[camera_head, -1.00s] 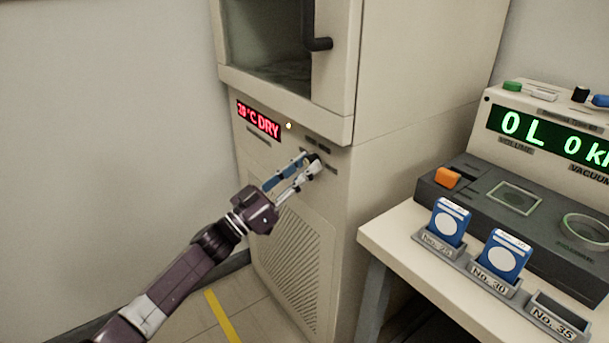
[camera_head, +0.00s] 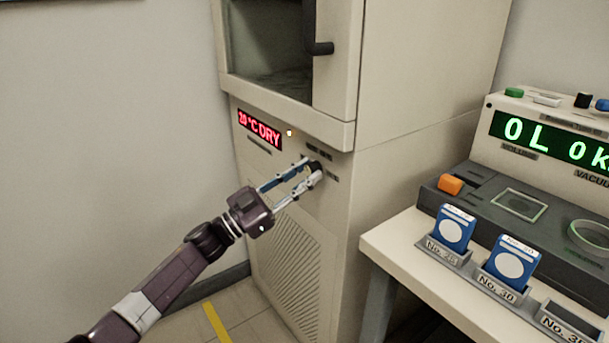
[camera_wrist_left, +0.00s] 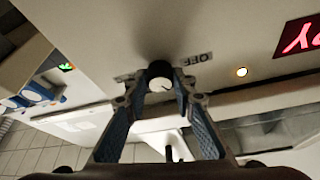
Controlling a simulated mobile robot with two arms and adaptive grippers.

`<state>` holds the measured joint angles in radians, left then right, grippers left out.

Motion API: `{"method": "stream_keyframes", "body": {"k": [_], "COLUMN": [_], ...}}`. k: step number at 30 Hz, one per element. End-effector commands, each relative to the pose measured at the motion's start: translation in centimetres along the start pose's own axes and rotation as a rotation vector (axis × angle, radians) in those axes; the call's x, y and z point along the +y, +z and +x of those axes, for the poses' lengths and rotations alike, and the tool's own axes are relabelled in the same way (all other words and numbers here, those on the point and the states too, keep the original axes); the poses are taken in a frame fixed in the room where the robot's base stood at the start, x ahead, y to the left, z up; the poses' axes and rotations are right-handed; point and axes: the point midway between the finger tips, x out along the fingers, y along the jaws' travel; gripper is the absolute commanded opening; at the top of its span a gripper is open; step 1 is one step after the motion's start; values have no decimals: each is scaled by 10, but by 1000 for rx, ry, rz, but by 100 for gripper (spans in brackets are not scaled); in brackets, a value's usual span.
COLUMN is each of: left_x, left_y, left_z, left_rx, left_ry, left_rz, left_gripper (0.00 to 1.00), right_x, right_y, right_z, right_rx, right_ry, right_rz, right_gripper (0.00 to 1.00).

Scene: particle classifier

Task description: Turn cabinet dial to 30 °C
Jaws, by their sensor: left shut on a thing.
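The cabinet dial (camera_head: 314,167) is a small dark knob on the beige cabinet front, below and right of the red display (camera_head: 259,130). The display shows "°C DRY"; its digits are blurred and look like 20. My left gripper (camera_head: 311,173) is shut on the dial, one finger on each side. In the left wrist view the dial (camera_wrist_left: 160,75) has a black body and a pale face with a dark mark, between the tips of my left gripper (camera_wrist_left: 160,98). An "OFF" label (camera_wrist_left: 197,60) is beside it. My right gripper is not in view.
A table (camera_head: 400,245) at the right holds a grey device (camera_head: 480,195) with a green-lit display, and a rack (camera_head: 492,283) with blue packets. Floor shows at lower left.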

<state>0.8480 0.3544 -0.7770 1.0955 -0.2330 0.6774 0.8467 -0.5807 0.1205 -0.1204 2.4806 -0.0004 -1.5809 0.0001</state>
Motion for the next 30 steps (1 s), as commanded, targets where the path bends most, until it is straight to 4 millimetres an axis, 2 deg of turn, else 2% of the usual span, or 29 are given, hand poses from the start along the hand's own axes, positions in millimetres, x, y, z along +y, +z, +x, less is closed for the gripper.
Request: {"method": "stream_keyframes", "body": {"k": [1,2,6,17,20,30], "left_x": [0,0,0,0,-1,-1], "left_y": [0,0,0,1,1,1], "left_z": [0,0,0,-6,-19,-90], "left_rx": [-1,-1,-1,-2,-3,-4], "left_ry": [-1,-1,-1,-2,-2,-3], "left_rz": [0,0,-1,-2,-1,-1], "left_gripper": [0,26,42,42,42,42], "right_x": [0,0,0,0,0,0], "right_y": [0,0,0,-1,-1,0], "right_z": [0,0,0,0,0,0], "right_rx": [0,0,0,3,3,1], "right_ry": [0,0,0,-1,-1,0], "right_rz": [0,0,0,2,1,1], "right_gripper": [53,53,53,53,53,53]}}
